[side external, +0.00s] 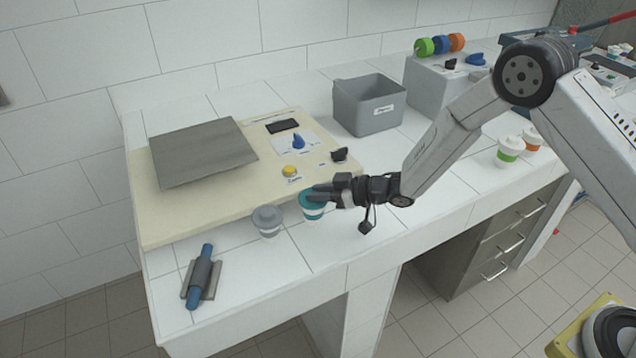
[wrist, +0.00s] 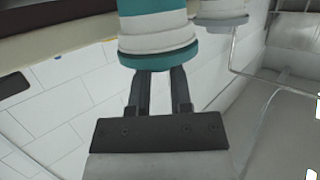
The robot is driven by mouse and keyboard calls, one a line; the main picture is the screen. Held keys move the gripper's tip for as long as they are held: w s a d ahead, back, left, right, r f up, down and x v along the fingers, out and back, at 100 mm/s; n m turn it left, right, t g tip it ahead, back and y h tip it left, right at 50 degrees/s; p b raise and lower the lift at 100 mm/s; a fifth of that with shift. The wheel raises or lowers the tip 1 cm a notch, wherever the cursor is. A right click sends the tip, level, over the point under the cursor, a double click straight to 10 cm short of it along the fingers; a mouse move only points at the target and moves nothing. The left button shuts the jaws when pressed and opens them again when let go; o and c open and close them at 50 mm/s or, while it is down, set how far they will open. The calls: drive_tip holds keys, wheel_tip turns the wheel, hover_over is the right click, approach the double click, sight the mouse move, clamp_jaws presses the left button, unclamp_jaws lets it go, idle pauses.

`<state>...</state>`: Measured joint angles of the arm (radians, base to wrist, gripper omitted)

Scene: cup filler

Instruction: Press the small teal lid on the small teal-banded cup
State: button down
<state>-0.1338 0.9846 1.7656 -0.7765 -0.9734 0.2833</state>
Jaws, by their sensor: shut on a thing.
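The small teal-banded cup (side external: 313,212) stands upright at the front edge of the beige board. The small teal lid (side external: 308,197) is at the top of this cup, partly hidden by my gripper (side external: 322,190). My gripper reaches in from the right, level with the lid, and its jaws are shut on it. In the wrist view, the teal-banded cup (wrist: 155,25) fills the top middle, with a teal piece (wrist: 158,59) at the end nearest my gripper (wrist: 161,78). The fingertips are hidden there. I cannot tell whether the lid is fully seated.
A grey-lidded cup (side external: 268,221) stands close on the left. A blue-handled roller (side external: 201,278) lies at the front left. A yellow button (side external: 290,171), knobs and a grey plate (side external: 202,152) are on the board. A grey bin (side external: 368,107) stands behind. Counter right of the cup is clear.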

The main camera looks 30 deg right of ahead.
drive_tip(key=shift+f, duration=0.3)
idle(0.5)
drive_tip(key=shift+c, duration=2.3)
unclamp_jaws()
drive_tip(key=shift+s+d+r, duration=0.1)
drive_tip(key=v, duration=0.7)
drive_tip(key=shift+s+d, duration=0.2)
drive_tip(key=shift+r, duration=0.1)
